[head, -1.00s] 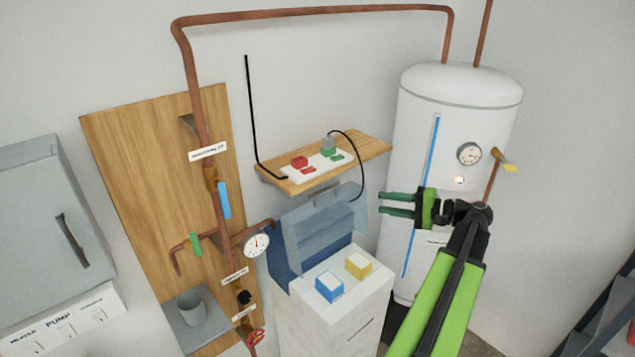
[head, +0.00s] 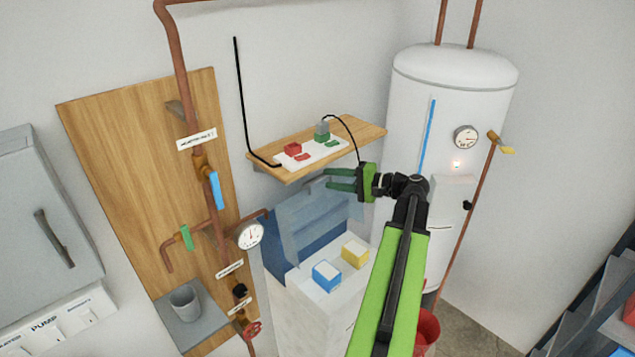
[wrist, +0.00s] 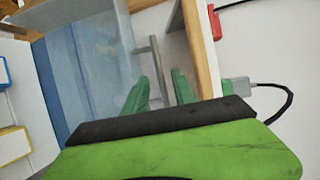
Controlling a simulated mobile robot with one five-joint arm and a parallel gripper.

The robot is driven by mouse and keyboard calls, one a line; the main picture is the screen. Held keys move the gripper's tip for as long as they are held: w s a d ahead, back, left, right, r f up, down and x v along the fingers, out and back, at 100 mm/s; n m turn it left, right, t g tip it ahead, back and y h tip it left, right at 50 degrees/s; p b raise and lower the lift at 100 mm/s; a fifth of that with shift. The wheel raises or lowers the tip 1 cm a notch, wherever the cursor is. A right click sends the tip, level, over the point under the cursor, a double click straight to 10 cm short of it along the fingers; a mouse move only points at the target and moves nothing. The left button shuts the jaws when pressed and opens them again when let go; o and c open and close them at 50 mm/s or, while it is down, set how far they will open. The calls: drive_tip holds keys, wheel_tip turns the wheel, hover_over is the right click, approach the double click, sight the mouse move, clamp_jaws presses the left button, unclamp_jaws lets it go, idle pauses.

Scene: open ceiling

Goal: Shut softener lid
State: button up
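The softener is a white cabinet (head: 315,312) with a blue opening at its back, seen in the head view. Its translucent blue-grey lid (head: 308,220) stands raised and tilted; the lid also fills the left middle of the wrist view (wrist: 95,60). A grey bar handle (wrist: 155,62) at the lid's edge shows in the wrist view. My gripper (head: 327,179) is open at the lid's upper edge, just below the shelf. In the wrist view, its green fingers (wrist: 160,84) stand either side of the handle's line, with nothing clamped. Whether the fingers touch the handle cannot be told.
A wooden shelf (head: 370,133) with red and green plugs sits just above my gripper. A black cable (head: 350,134) hangs from it. A blue box (head: 327,276) and a yellow box (head: 355,252) are on the cabinet top. A white tank (head: 405,125) stands to the right.

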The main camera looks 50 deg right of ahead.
sight(321, 177)
drive_tip(key=x, duration=0.5)
clamp_jaws()
idle(1.3)
